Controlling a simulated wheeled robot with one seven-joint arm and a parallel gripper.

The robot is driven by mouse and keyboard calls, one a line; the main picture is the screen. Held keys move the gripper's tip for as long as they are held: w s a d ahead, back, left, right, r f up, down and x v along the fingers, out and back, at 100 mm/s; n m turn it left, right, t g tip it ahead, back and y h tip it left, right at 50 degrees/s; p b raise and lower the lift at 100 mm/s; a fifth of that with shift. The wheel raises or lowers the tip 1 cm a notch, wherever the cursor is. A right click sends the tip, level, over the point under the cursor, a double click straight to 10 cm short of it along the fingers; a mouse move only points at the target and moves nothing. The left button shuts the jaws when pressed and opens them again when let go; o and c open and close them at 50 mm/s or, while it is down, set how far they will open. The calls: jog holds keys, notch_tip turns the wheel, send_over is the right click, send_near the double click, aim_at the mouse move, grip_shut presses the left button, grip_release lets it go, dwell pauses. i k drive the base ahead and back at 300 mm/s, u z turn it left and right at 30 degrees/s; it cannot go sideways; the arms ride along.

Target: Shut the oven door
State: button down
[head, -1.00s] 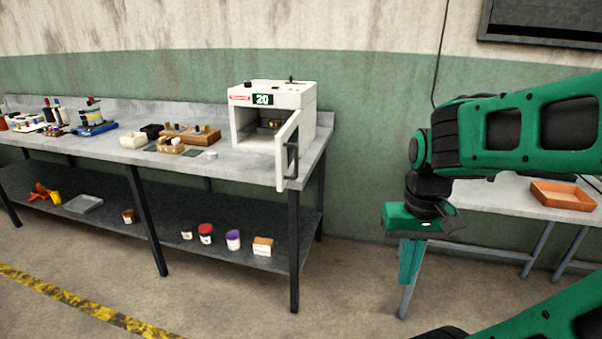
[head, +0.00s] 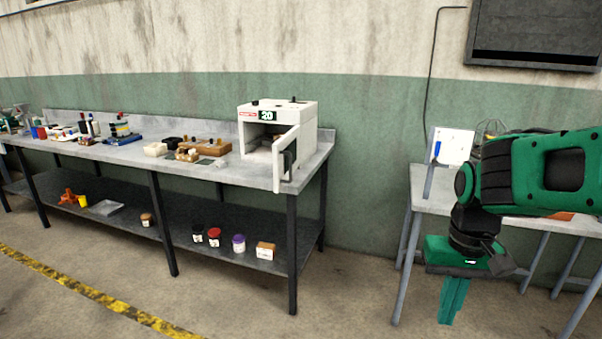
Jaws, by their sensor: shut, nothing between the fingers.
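The white oven (head: 307,114) stands at the right end of the long grey workbench, with a red label and a "20" display on its front. Its door (head: 278,165) stands open, swung out toward me on the right side of the opening, with a dark handle (head: 290,160) on its outer face. The chamber is dim, and I cannot make out clearly what is in it. My gripper (head: 452,318) is shut and empty, pointing down at the lower right. It is well to the right of the oven door and apart from it.
The long workbench (head: 215,174) holds wooden racks (head: 205,145), bottles and small boxes left of the oven. Its lower shelf (head: 185,225) carries several jars and a small box. A second table (head: 428,203) stands behind my arm. The floor before the workbench is clear.

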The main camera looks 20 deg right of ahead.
aim_at(286, 152)
jog(key=z, duration=0.15)
jog(key=i, duration=1)
jog(key=u, duration=0.05)
